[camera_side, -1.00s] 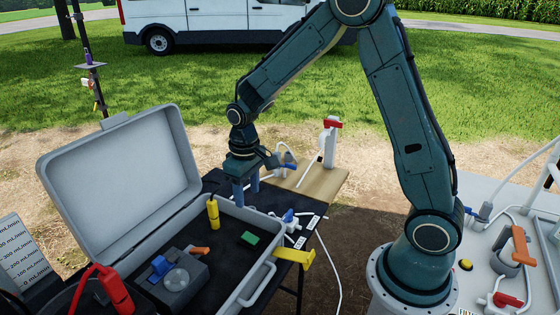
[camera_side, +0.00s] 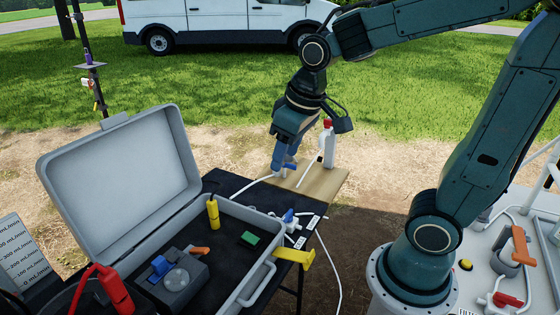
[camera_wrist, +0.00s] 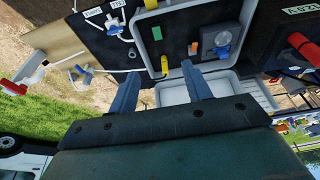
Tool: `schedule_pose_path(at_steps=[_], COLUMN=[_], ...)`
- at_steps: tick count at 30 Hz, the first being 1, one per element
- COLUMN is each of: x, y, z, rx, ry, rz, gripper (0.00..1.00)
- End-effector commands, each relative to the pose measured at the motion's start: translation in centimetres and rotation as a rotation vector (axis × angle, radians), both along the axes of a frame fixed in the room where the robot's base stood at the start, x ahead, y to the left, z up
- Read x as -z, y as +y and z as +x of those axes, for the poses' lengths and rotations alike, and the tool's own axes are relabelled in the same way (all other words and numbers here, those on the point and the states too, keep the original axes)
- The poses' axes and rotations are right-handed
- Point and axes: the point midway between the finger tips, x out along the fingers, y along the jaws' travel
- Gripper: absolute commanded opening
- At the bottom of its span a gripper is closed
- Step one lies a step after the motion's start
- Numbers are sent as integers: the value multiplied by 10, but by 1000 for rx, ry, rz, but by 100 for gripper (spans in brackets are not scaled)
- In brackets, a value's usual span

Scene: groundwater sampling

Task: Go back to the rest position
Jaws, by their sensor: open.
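My gripper (camera_side: 285,166) hangs above the back of the table, beyond the open case, over the wooden board with the red-handled valve. It is tilted and its fingers point down and to the left. In the wrist view the two fingers of my gripper (camera_wrist: 161,76) are apart, with nothing held between them. My fingers partly overlap the blue-handled valve on the board in the side view, and I cannot tell from it how high above the valve they are.
A grey open case (camera_side: 261,286) holds a yellow probe (camera_side: 213,213), a green block (camera_side: 250,239) and a dark device (camera_side: 174,285). The red-handled valve (camera_side: 328,148) stands on the wooden board (camera_side: 322,186). A blue-handled white valve (camera_side: 290,218) lies beside the case. Open air surrounds my arm above.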

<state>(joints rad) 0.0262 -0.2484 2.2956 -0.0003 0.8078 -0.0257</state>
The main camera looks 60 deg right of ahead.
Motion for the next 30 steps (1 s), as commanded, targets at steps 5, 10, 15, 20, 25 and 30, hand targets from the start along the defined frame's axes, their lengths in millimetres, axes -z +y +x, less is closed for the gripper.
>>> schedule_pose_path(at_steps=[5, 10, 15, 20, 25, 30], x=[-16, -26, -31, -32, -31, -31], y=[3, 5, 6, 7, 7, 7], z=[-30, -58, -83, -100, -107, -108], rx=[-2, -1, -3, -2, -2, -2], ry=[-60, -113, -161, -191, -205, -205], rz=[1, 2, 5, 6, 7, 7], gripper=[49, 49, 49, 49, 49, 49])
